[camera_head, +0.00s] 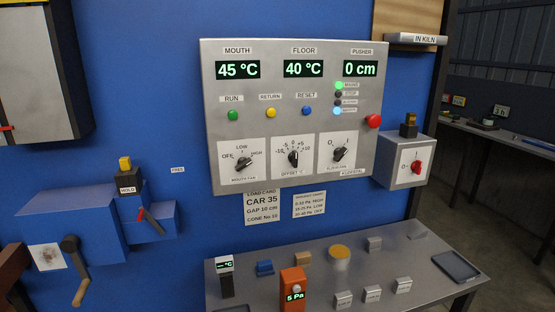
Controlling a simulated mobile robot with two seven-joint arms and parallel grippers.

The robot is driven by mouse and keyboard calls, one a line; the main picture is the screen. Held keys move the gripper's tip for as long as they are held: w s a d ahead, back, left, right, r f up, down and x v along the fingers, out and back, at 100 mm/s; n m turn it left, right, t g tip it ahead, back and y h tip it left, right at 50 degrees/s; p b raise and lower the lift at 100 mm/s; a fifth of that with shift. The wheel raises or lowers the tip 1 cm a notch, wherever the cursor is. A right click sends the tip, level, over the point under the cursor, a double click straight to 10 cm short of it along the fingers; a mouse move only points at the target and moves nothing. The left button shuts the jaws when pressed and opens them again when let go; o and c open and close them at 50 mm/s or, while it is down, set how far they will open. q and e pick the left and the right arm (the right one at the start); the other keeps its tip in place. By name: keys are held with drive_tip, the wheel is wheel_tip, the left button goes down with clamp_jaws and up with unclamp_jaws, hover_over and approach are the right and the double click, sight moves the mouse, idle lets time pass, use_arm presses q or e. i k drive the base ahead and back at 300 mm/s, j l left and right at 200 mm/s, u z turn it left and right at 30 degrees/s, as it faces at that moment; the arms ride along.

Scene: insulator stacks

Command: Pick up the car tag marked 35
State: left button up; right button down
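Several small grey blocks with pale label faces are on the metal table (440,285). Three stand in a row near the front: a left one (343,299), a middle one (372,294) and a right one (402,285). Another grey block (374,244) stands farther back. Their markings are too small to read, so I cannot tell which, if any, is the tag marked 35. A load card (263,206) on the blue wall reads CAR 35, GAP 10 cm, CONE No 10. Neither of my grippers is in view.
The table also holds an orange meter (293,286) reading 5 Pa, a dark meter (227,283), a blue item (265,267), a tan block (303,258), a yellow-topped round item (339,252) and a dark tray (456,267).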

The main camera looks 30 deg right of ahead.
sight(372, 294)
drive_tip(key=z, duration=1.65)
